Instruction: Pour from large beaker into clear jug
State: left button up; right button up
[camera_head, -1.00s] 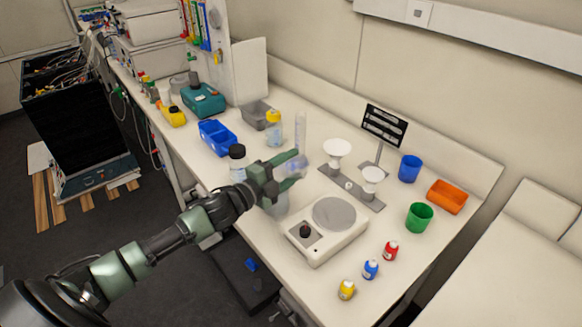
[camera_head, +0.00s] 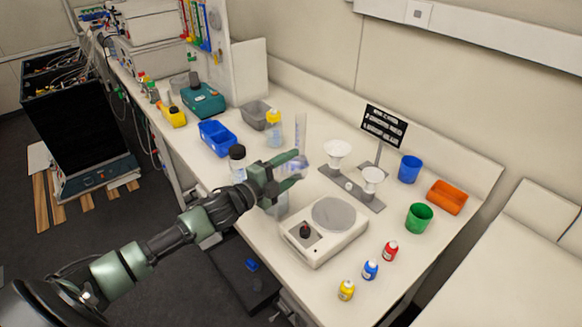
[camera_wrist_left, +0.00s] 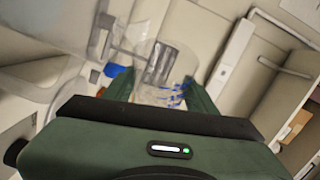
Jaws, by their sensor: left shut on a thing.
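My left gripper (camera_head: 296,167) is shut on the large beaker (camera_head: 287,170), a clear vessel held above the bench. In the left wrist view the beaker (camera_wrist_left: 160,88) sits between the two fingers and shows blue markings. It looks tilted, but its exact angle and contents are hard to make out. A clear vessel that looks like the jug (camera_head: 278,206) stands on the bench just below the gripper, left of the white stirrer, partly hidden by the gripper. A large transparent shape, probably the jug (camera_wrist_left: 75,45), fills the left of the wrist view. My right gripper is not in view.
A white stirrer (camera_head: 322,245) with a grey plate stands close to the right. A black-capped bottle (camera_head: 237,165), a yellow-capped bottle (camera_head: 274,133) and a tall cylinder (camera_head: 300,130) stand near the gripper. A funnel stand (camera_head: 350,188) is behind.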

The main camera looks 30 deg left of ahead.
pick_arm(q)
jog(key=shift+d+r+m+g+p, duration=0.35)
jog(key=shift+r+m+p, duration=0.4)
jog(key=shift+p, duration=0.85)
jog(key=shift+w+d+f+m+g+y+p, duration=0.1)
jog(key=shift+d+m+g+y+p, duration=0.2)
jog(key=shift+m+p, duration=0.6)
jog(key=shift+d+f+m+g+y+p, duration=0.15)
jog(key=shift+m+y+p, duration=0.2)
jog(key=shift+p, duration=0.95)
jog(key=shift+f, duration=0.1)
